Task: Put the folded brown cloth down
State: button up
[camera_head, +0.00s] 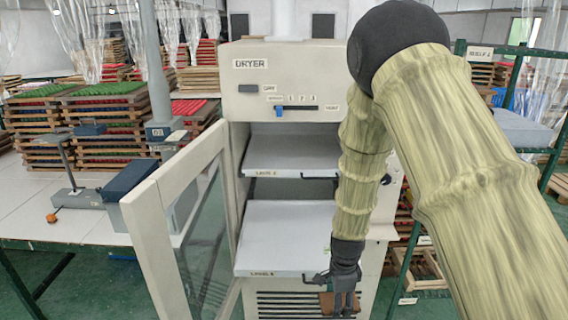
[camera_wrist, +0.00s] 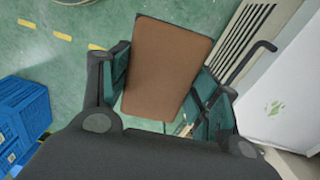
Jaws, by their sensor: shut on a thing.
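The folded brown cloth (camera_wrist: 168,68) is a flat brown rectangle held between the fingers of my gripper (camera_wrist: 165,85) in the wrist view. In the head view a small part of the cloth (camera_head: 327,302) shows at my gripper (camera_head: 343,302), low in front of the dryer. My gripper is shut on the cloth and points down, with green floor below it in the wrist view. Part of the cloth is hidden by the fingers.
The dryer (camera_head: 285,80) stands ahead with its glass door (camera_head: 205,235) open to the left. A white table (camera_head: 60,205) is at left. A blue crate (camera_wrist: 22,115) stands on the floor.

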jog(key=shift+f+n+b, duration=0.3)
jog(key=shift+f+n, duration=0.3)
jog(key=shift+f, duration=0.15)
jog(key=shift+s+d+f+n+b, duration=0.3)
jog(key=shift+s+f+n+b, duration=0.4)
jog(key=shift+n, duration=0.5)
jog(key=s+d+f+n+b, duration=0.1)
jog(key=s+f+n+b, duration=0.3)
jog(key=n, duration=0.9)
notch_tip(320, 180, down, 4)
jog(key=shift+d+f+b, duration=0.2)
jog(key=shift+f+b, duration=0.05)
jog(key=shift+b, duration=0.75)
jog(key=shift+s, duration=0.1)
